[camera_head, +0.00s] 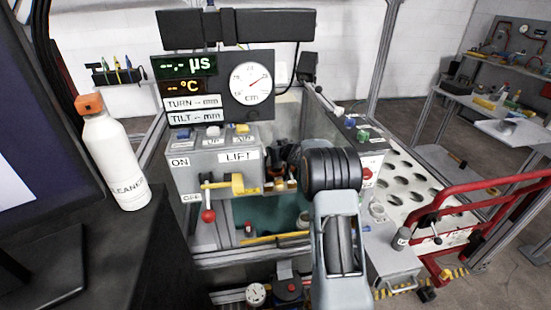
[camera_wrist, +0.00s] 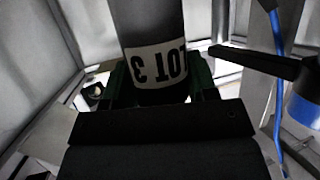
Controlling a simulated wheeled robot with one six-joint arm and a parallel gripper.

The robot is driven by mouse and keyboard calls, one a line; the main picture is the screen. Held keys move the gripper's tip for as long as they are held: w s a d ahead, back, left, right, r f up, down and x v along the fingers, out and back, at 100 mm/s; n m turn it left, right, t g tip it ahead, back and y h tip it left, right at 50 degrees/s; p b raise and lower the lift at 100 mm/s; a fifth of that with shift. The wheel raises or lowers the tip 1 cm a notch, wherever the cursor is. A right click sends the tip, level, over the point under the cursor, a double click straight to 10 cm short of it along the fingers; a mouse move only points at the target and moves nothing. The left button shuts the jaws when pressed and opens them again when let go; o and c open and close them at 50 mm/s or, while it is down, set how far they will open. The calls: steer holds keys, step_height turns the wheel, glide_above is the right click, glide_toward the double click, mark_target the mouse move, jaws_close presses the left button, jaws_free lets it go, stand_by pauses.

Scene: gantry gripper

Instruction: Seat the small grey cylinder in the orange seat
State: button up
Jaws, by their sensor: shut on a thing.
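In the wrist view my gripper (camera_wrist: 160,82) is shut on a dark grey cylinder (camera_wrist: 150,25), with green pads on both sides of it. The cylinder has a white label reading "LOT 3", upside down in this view. Its upper end is cut off by the frame and its lower end is hidden behind my gripper. In the head view my arm reaches into the machine, and the held cylinder cannot be made out. Small orange-brown parts (camera_head: 279,184) show inside the machine beside my arm. I cannot tell whether they are the orange seat.
The machine's front has a LIFT panel (camera_head: 238,156), a yellow handle (camera_head: 237,184) and a red knob (camera_head: 208,216). Another small grey labelled cylinder (camera_head: 401,238) stands on a grey box (camera_head: 393,264) at right. A white bottle (camera_head: 110,155) stands at left. A red rail (camera_head: 480,192) crosses the right.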

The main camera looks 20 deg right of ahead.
steer(key=shift+w+f, duration=0.35)
step_height(320, 180, down, 3)
steer(key=shift+b, duration=0.5)
steer(key=shift+c, duration=0.5)
steer(key=shift+s+a+f, duration=0.1)
steer(key=shift+s+f, duration=0.1)
steer(key=shift+f, duration=0.05)
steer(key=shift+c, duration=0.6)
steer(key=o, duration=1)
steer(key=shift+f, duration=0.15)
steer(key=shift+c, duration=0.2)
steer(key=o, duration=0.3)
steer(key=shift+w+f, duration=0.1)
steer(key=shift+w, duration=0.1)
steer(key=shift+o, duration=0.7)
steer(key=shift+r, duration=0.25)
